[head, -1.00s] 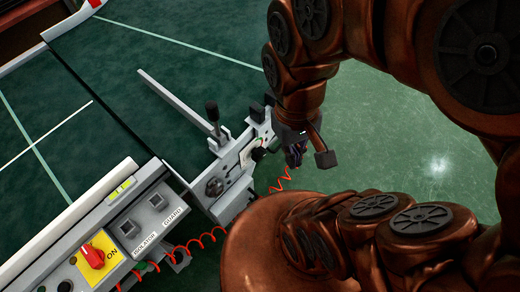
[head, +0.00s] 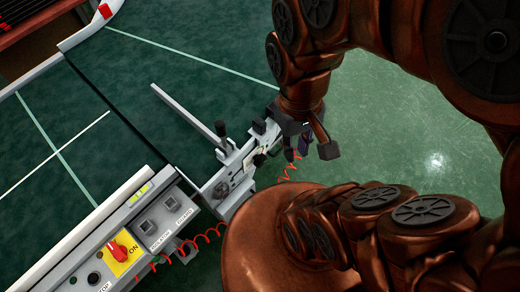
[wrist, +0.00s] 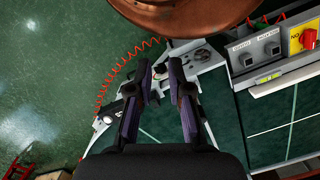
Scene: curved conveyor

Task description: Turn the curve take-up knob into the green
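A grey take-up bracket (head: 235,168) extends from the end of the curved conveyor in the head view. It carries a dark round fitting (head: 221,190) and a black knob (head: 259,160) beside a pale plate. I cannot tell for certain which is the take-up knob, and no green zone is readable. My gripper (head: 297,150) is just right of the bracket's far end. In the wrist view my gripper (wrist: 160,72) is open, its two dark fingers apart with nothing between them.
A black-topped lever (head: 222,129) stands near a grey bar (head: 188,109) on the bracket. A red switch on a yellow plate (head: 124,252) and labelled boxes (head: 160,222) are at lower left. A coiled red cable (head: 207,238) hangs below. Open floor (head: 420,145) lies right.

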